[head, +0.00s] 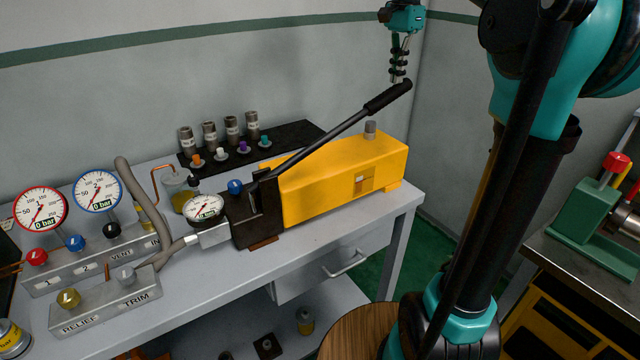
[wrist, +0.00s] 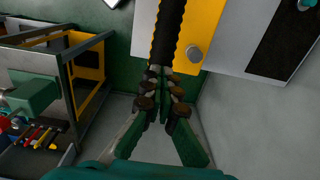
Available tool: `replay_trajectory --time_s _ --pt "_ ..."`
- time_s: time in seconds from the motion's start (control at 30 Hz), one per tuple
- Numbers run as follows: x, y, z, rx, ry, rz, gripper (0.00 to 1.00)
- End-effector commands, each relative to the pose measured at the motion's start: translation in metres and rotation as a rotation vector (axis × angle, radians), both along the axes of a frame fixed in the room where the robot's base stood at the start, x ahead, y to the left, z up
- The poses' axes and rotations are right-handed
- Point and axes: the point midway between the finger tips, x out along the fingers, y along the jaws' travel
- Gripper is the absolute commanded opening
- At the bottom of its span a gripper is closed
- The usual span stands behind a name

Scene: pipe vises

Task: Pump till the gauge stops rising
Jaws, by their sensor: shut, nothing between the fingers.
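The hand pump has a yellow tank (head: 330,178) and a dark block at its left end. Its black lever slants up to the right to a black grip (head: 388,97), which also shows in the wrist view (wrist: 167,35). My gripper (head: 398,76) is shut and empty, pointing down just above the grip's end. In the wrist view the fingertips (wrist: 162,88) line up with the grip's near end; I cannot tell if they touch it. The small pump gauge (head: 204,207) is too small to read. The red-rimmed dial (head: 40,208) and blue-rimmed dial (head: 97,191) show 0 bar.
A manifold with valve knobs (head: 90,262) and a relief/trim block (head: 105,304) stand at the bench's left. A black mat with fittings (head: 290,135) lies behind the pump. A second bench with a green vise (head: 600,215) is at right.

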Motion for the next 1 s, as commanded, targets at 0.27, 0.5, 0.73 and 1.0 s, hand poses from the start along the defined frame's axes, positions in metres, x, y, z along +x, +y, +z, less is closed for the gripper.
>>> replay_trajectory --time_s 0.27,0.5,0.73,1.0 --pt "0.003 -0.004 -0.017 0.0 0.0 0.0 0.0" --pt "0.006 -0.009 -0.036 0.0 0.0 -0.001 0.0" --pt "0.008 -0.012 -0.051 0.0 0.0 -0.001 0.0" --pt "0.009 -0.012 -0.054 0.0 0.0 0.0 0.0"
